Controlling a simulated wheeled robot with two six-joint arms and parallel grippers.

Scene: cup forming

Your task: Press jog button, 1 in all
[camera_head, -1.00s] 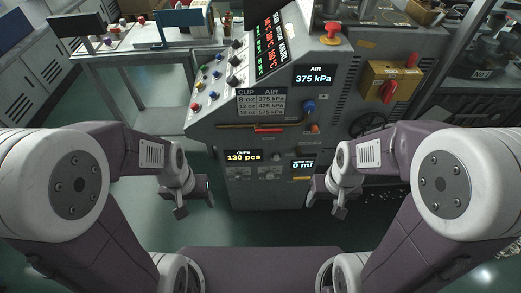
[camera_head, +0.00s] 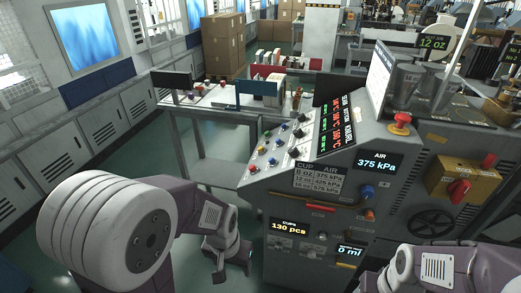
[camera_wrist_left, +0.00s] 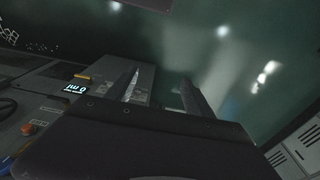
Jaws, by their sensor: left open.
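A grey machine console (camera_head: 345,190) stands right of centre in the head view. Its sloped panel (camera_head: 285,150) carries several small coloured buttons and black knobs; labels are too small to read, so I cannot tell which is the jog button. My left gripper (camera_head: 232,272) hangs low, left of the console front, below the button panel and apart from it. It is open and empty. In the left wrist view its two fingers (camera_wrist_left: 160,92) are spread, with the console's "0 ml" display (camera_wrist_left: 74,90) to the left. My right gripper is out of view.
A red mushroom button (camera_head: 401,120) sits on the console top. A yellow box with a red knob (camera_head: 458,188) and a black handwheel (camera_head: 433,223) are on the right. A worktable (camera_head: 225,115) stands behind. Green floor lies open left of the console.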

